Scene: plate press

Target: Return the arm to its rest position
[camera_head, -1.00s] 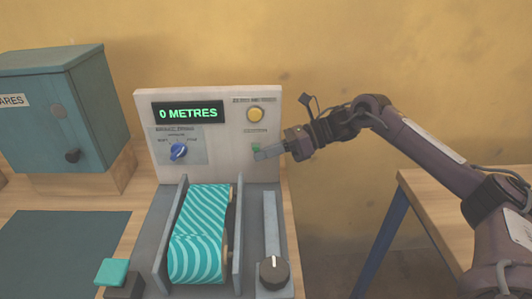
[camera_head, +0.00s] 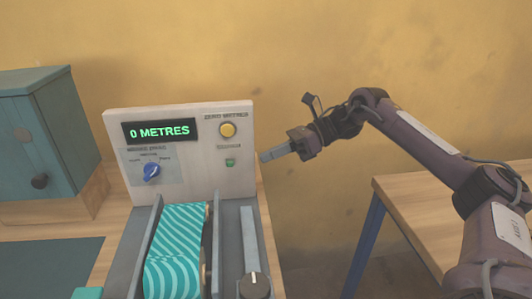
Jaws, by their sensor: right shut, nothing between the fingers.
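My right gripper (camera_head: 270,155) is shut and empty. It hangs in the air just right of the machine's upright panel (camera_head: 186,190), with its fingertips pointing left toward the panel's right edge. My right arm comes in from the right side of the view. My left gripper does not show.
A teal striped roll (camera_head: 176,250) sits between grey side plates below the panel. A dark knob (camera_head: 254,286) is at its right. A teal box (camera_head: 40,140) stands at the left. A wooden table (camera_head: 430,195) is at the right.

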